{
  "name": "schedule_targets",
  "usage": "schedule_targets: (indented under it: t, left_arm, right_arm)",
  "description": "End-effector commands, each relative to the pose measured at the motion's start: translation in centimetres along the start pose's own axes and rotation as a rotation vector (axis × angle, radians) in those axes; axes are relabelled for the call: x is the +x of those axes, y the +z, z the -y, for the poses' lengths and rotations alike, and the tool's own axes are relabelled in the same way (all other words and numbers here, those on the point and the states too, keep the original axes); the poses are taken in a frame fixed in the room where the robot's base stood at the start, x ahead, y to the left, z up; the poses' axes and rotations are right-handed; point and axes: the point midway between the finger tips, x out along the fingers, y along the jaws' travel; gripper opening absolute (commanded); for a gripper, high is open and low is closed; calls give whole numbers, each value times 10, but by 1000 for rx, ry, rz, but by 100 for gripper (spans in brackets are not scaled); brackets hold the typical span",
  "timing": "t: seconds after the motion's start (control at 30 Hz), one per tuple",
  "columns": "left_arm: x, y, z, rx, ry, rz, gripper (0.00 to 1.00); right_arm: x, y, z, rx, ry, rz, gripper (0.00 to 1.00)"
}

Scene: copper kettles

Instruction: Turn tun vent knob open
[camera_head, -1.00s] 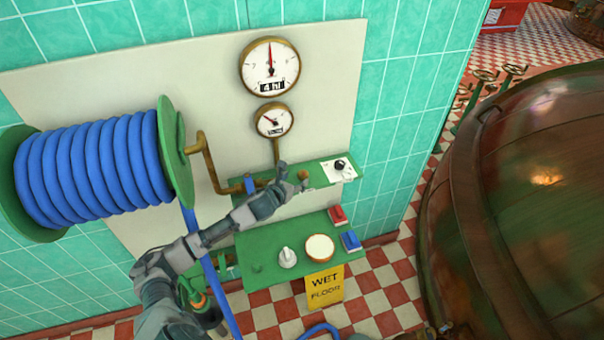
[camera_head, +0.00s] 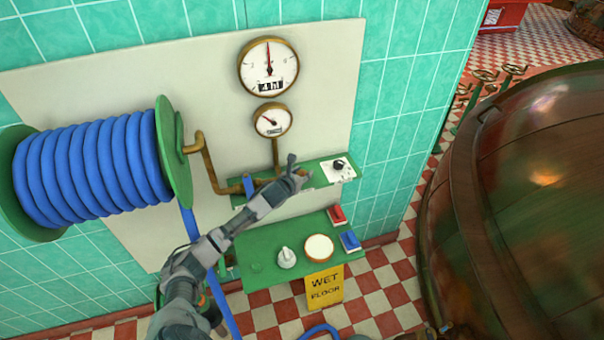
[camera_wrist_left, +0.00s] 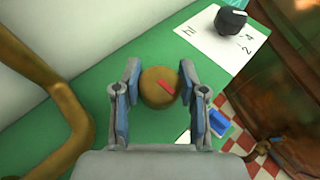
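A round brown knob with a red mark (camera_wrist_left: 158,87) sits on the green upper shelf (camera_wrist_left: 95,105) in the left wrist view. My left gripper (camera_wrist_left: 158,92) is open, with one finger on each side of this knob and a small gap showing on both sides. In the head view my left gripper (camera_head: 297,172) is over the upper shelf and mostly hides the brown knob. A black knob (camera_head: 339,164) on a white numbered plate is to its right and also shows in the left wrist view (camera_wrist_left: 230,20). I cannot read which knob is the tun vent. My right gripper is not in view.
Brown pipes (camera_head: 208,165) and a blue hose reel (camera_head: 95,165) are at left. Two gauges (camera_head: 268,66) hang above. A lower green shelf (camera_head: 258,258) holds a white knob (camera_head: 287,258), a round white disc (camera_head: 319,248), and red and blue switches. A large copper vessel (camera_head: 530,200) stands right.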

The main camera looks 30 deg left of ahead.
Motion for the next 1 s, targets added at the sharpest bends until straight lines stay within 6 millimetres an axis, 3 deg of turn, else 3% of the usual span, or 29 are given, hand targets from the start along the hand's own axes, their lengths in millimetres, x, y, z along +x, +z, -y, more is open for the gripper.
schedule_targets:
  t: [0.27, 0.37, 0.67, 1.0]
  left_arm:
    - [0, 1, 0, -4, 6, 1, 6]
    - [-1, 2, 0, -11, 24, 1, 6]
    - [-2, 5, 0, -69, 161, 0, 6]
    - [-1, 5, 1, -194, 457, 2, 6]
  right_arm:
    - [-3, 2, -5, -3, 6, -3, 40]
    - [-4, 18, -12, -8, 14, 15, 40]
    - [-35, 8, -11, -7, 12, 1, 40]
    - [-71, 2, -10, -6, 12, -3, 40]
